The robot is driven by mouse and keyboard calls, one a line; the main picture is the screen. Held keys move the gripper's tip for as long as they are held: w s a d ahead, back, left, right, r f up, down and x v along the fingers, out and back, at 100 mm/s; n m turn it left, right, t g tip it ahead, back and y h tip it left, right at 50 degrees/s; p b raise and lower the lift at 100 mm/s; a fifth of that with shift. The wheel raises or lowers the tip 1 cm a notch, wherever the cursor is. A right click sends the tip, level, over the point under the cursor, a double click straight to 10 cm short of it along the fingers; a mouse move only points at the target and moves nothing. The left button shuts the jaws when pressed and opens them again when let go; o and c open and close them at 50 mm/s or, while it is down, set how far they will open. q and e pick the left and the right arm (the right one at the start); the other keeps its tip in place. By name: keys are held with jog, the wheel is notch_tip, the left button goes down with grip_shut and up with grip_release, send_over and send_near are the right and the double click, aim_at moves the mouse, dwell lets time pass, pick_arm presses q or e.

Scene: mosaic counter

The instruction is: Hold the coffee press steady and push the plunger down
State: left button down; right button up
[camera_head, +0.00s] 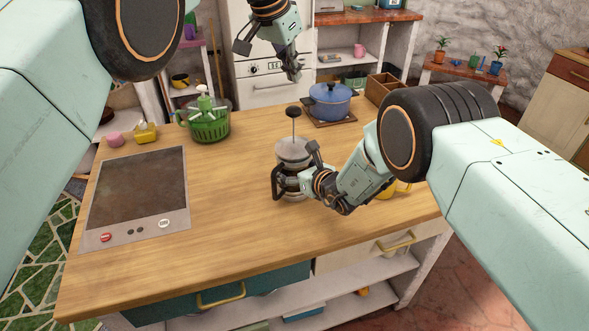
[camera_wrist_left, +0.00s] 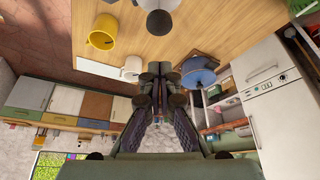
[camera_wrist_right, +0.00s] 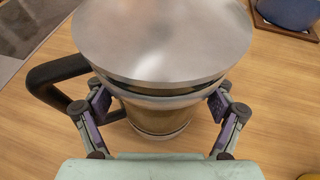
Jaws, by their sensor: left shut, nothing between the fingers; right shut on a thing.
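The coffee press (camera_head: 292,152) stands upright on the wooden counter, with a metal lid, a black handle on its left and a thin rod raised above it, topped by a black knob (camera_head: 293,112). My right gripper (camera_head: 310,172) is shut on the press body from the right. In the right wrist view, its fingers flank the glass below the metal lid (camera_wrist_right: 165,40). My left gripper (camera_head: 293,76) is shut and empty, raised above and behind the plunger knob, apart from it. In the left wrist view, its fingers (camera_wrist_left: 158,75) are together.
A blue pot (camera_head: 329,103) sits on a board behind the press. A green basket-like spinner (camera_head: 207,122) and a dark cooktop (camera_head: 137,190) are at left. A yellow mug (camera_wrist_left: 103,32) stands near the press, mostly hidden in the head view. The front middle counter is clear.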

aim_at(294, 107)
pick_arm(q)
jog(key=shift+f, duration=2.45)
pick_arm(e)
jog(key=shift+w+r, duration=0.1)
pick_arm(q)
jog(key=shift+f, duration=4.45)
jog(key=shift+r, duration=0.1)
jog(key=shift+r, duration=3)
